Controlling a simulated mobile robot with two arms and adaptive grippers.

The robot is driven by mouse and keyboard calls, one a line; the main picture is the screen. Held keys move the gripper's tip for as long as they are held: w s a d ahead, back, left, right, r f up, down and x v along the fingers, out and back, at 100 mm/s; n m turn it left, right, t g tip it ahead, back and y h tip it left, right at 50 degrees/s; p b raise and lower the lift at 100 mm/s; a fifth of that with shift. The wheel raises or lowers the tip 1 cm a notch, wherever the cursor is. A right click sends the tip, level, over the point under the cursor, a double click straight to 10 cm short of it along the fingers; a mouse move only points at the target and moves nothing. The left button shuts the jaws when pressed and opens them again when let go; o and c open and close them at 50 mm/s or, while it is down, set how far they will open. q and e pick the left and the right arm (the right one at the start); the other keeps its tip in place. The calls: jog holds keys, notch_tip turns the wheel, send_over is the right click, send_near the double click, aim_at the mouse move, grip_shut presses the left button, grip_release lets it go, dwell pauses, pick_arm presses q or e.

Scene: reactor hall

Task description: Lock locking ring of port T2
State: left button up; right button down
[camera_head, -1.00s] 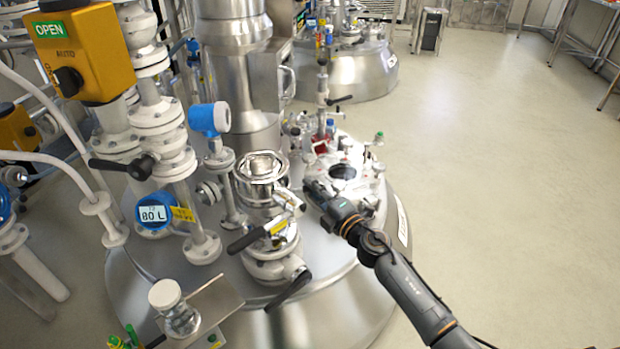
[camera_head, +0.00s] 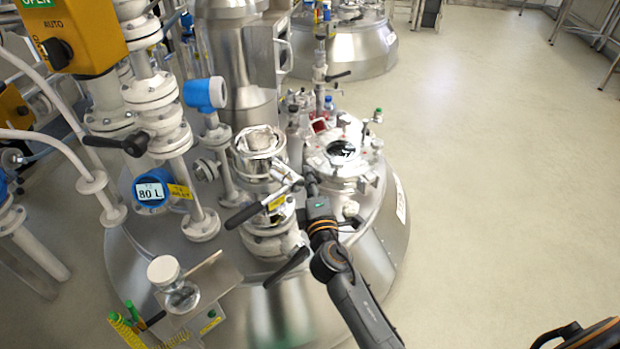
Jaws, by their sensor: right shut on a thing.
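The port (camera_head: 258,142) stands on the steel vessel, with a shiny metal collar and an open-looking top. I take it for T2; its yellow tag (camera_head: 278,203) is too small to read. A metal locking-ring handle (camera_head: 286,189) sticks out from the collar toward the right. My right gripper (camera_head: 307,184) comes from the lower right and is shut at the outer end of this handle. Its fingers are small and partly hidden, so the exact grip is hard to see. My left gripper is not in view.
Black-handled levers (camera_head: 246,216) stick out below the collar. White flanged pipes and a blue gauge reading 80 L (camera_head: 152,190) stand at left. A round hatch (camera_head: 342,152) lies right of the port. A small bracket table (camera_head: 215,285) stands in front.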

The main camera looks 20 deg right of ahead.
jog(key=shift+s+f, duration=0.1)
jog(key=shift+f, duration=0.1)
jog(key=c, duration=1.3)
grip_release()
jog(key=shift+r, duration=0.15)
jog(key=shift+c, duration=0.2)
jog(key=shift+s, duration=0.1)
jog(key=s+a, duration=0.2)
jog(key=s, duration=0.9)
jog(key=shift+s+f, duration=0.35)
